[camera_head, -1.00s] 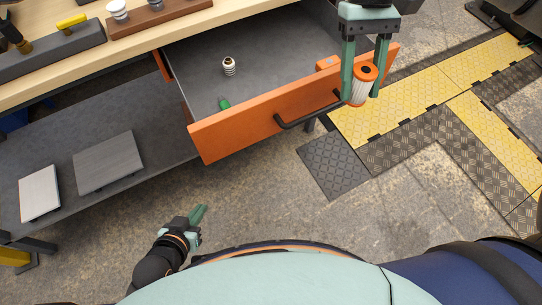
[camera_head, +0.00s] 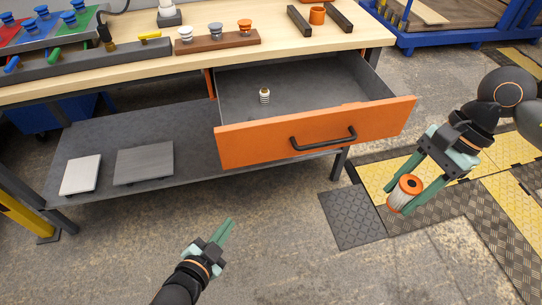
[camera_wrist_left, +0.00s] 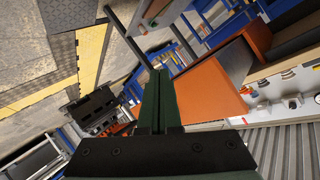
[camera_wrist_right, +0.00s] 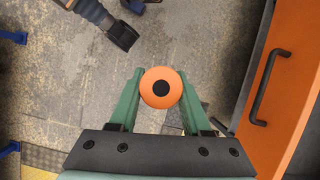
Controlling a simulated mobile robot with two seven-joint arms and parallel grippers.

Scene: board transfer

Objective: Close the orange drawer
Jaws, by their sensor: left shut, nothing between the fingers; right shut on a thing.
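The orange drawer (camera_head: 270,139) is pulled out from under the workbench, with a black bar handle (camera_head: 323,138) on its front. A small light-coloured ribbed item (camera_head: 265,95) lies inside it. The drawer front also shows at the right of the right wrist view (camera_wrist_right: 289,85). My right gripper (camera_head: 399,196) is shut on an orange-and-white cylinder (camera_head: 405,193), held to the right of the drawer, clear of the handle. The cylinder's orange end (camera_wrist_right: 161,88) sits between the fingers in the right wrist view. My left gripper (camera_head: 229,226) is shut and empty, in front of and below the drawer.
The workbench top (camera_head: 285,35) holds a brown block with knobs (camera_head: 217,40), a grey rail and an orange cup (camera_head: 317,15). Two flat plates lie on the lower shelf (camera_head: 110,135). A blue cart (camera_head: 440,37) stands at the back right. Floor before the drawer is clear.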

